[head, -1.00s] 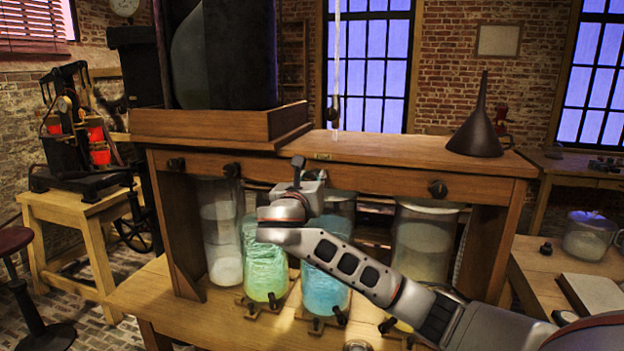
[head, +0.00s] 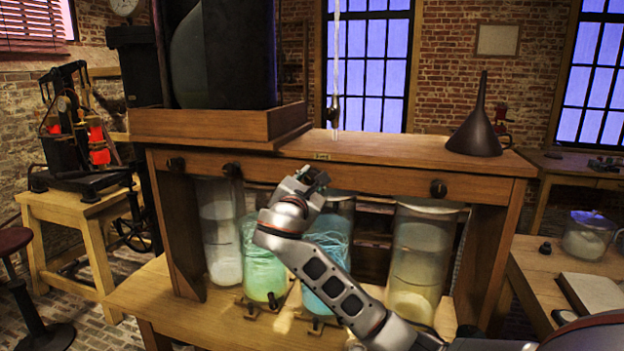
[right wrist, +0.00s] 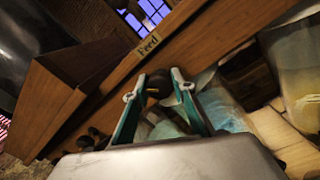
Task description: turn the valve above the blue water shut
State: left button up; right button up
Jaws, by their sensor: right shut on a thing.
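The blue water jar (head: 333,238) stands under the wooden shelf front and is partly hidden by my right arm. It also shows in the right wrist view (right wrist: 226,112). Above it, my right gripper (head: 312,177) is tilted up to the right at the shelf front. In the right wrist view, its two teal-edged fingers are shut on the dark valve handle (right wrist: 158,86). The gripper hides most of this valve in the head view. My left gripper is not in view.
A green-water jar (head: 262,262) and a pale jar (head: 219,235) stand left; a yellowish jar (head: 416,255) stands right. Other dark valves (head: 232,170) (head: 438,188) line the shelf front. A dark funnel (head: 478,130) stands on top.

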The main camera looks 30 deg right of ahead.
jog(key=m, duration=0.4)
jog(key=shift+f, duration=0.15)
jog(key=m+b, duration=0.1)
jog(key=m, duration=0.1)
jog(key=shift+m+h, duration=0.3)
jog(key=shift+m, duration=0.1)
jog(key=shift+m+g, duration=0.3)
jog(key=shift+m, duration=0.5)
jog(key=shift+m+b, duration=0.35)
jog(key=shift+m, duration=0.75)
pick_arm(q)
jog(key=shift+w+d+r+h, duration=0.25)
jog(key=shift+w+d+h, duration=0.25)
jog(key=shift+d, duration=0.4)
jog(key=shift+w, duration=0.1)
pick_arm(e)
jog(key=shift+m, duration=0.3)
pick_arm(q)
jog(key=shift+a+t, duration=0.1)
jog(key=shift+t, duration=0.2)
